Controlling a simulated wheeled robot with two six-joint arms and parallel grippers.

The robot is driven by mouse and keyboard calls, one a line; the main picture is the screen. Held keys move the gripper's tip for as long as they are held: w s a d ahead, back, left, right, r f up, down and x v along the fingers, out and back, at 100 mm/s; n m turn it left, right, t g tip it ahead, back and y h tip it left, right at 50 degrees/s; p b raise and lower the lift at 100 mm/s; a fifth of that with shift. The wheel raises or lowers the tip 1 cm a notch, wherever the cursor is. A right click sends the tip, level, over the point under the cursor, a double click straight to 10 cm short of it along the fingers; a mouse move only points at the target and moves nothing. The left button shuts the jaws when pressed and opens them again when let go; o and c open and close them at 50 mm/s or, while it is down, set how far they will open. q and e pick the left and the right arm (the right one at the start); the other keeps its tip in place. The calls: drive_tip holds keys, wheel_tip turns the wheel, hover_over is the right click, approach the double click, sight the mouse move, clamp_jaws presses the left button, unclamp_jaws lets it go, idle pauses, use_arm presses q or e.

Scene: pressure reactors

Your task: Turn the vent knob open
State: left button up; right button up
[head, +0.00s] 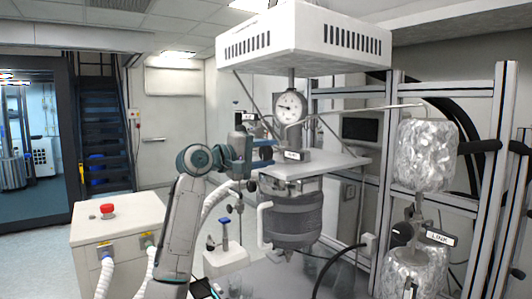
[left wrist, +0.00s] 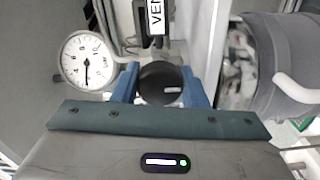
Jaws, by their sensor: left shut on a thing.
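The vent knob (left wrist: 158,83) is a round black knob with a short white mark pointing right in the left wrist view. A white label reading "VEN", cut off by the frame edge, stands just above it (left wrist: 156,14). My left gripper (left wrist: 162,86) has its two blue fingers on either side of the knob and is shut on it. In the head view my left gripper (head: 262,152) reaches in beside the reactor stand, and the knob is hard to make out there. My right gripper is not in view.
A round pressure gauge (left wrist: 87,60) sits close left of the fingers in the left wrist view. The grey reactor vessel (head: 294,216) hangs below the head plate (head: 318,166). A white hood (head: 300,42) is overhead. Foil-wrapped columns (head: 426,155) stand at right. A cabinet with a red button (head: 107,209) stands left.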

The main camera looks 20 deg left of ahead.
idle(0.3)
use_arm(q)
drive_tip(key=o, duration=1)
drive_tip(key=shift+c, duration=0.2)
drive_tip(key=shift+s+a+f+b, duration=0.1)
drive_tip(key=shift+s+a+b, duration=0.15)
drive_tip(key=shift+b, duration=0.05)
drive_tip(key=b+v, duration=0.4)
drive_tip(key=v, duration=0.6)
